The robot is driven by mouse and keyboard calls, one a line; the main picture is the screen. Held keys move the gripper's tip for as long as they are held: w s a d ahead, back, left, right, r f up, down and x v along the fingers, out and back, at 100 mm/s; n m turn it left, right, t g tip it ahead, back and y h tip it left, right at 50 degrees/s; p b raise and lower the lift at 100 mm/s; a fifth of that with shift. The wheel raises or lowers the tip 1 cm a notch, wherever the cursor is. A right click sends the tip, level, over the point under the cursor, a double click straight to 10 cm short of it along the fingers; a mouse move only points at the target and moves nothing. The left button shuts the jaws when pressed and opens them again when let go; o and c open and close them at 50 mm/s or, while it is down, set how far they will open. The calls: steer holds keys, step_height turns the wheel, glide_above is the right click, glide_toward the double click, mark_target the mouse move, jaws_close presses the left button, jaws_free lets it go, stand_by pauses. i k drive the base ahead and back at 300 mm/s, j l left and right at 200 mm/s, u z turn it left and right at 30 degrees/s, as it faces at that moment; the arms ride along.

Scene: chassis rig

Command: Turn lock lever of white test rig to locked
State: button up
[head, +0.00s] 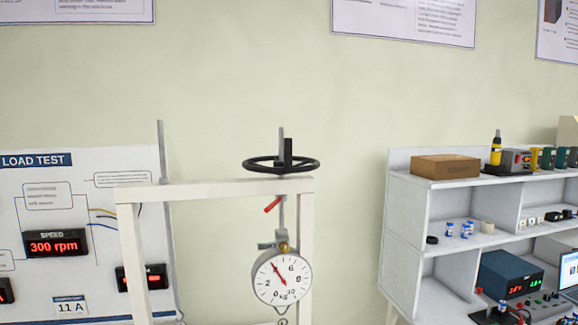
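The white test rig (215,187) is a pale frame in the lower middle of the head view, with its lower part cut off by the bottom edge. A small red lever (272,204) sits just under the top beam, beside the vertical spindle, slanting down to the left. I take it to be the lock lever; I cannot tell from its angle which setting it is in. A black handwheel (282,164) is on top of the beam. A round white dial gauge (282,277) hangs below the lever. My gripper is not in view.
A load test panel (80,215) with red displays stands at the left. A white shelf unit (405,215) at the right holds a cardboard box (445,167), a blue power supply (510,276) and small parts. Bare wall shows between the rig and the shelf.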

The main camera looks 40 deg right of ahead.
mark_target(274, 204)
steer(key=k+l, duration=0.1)
steer(key=l, duration=0.25)
steer(key=k+l, duration=0.15)
steer(key=l, duration=0.2)
steer(key=k+l+u, duration=0.1)
steer(key=l, duration=0.3)
steer(key=k+l, duration=0.1)
steer(key=l, duration=0.25)
